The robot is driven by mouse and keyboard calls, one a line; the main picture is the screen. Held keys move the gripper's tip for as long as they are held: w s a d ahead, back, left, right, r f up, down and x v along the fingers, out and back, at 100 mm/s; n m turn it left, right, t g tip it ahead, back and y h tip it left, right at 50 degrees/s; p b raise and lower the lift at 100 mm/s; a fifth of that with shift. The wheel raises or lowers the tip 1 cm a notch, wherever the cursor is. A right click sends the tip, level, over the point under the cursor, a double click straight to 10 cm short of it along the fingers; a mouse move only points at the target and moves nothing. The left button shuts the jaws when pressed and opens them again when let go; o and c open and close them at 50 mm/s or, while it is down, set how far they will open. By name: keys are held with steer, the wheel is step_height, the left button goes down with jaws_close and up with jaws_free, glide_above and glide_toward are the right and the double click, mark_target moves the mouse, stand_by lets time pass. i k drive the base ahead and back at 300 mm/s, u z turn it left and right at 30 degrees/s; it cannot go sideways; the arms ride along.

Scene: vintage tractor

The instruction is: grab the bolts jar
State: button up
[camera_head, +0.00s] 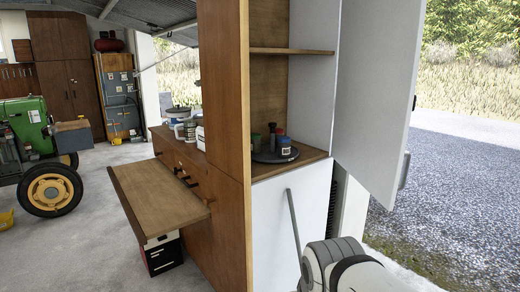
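Several small jars and bottles stand on a dark round tray (262,157) inside the open tall cabinet. They include a dark bottle (272,136), a red-topped container (280,133), a green one (256,142) and a dark jar with a pale label (284,146). More containers stand on the wooden workbench (160,135) to the left, among them a white one (190,130). I cannot tell which of these is the bolts jar. A white and grey part of my arm shows at the bottom right; my gripper is not in view.
The tall white cabinet door (375,90) stands open on the right. A wooden drawer or leaf (155,195) juts out left.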

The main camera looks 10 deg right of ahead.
mark_target(284, 145)
steer(key=u, duration=0.25)
steer(key=i, duration=1.1)
steer(key=z, duration=0.5)
steer(key=i, duration=0.9)
steer(key=z, duration=0.65)
steer(key=k, duration=0.9)
steer(key=z, duration=0.2)
steer(key=i, duration=0.95)
steer(key=u, duration=0.15)
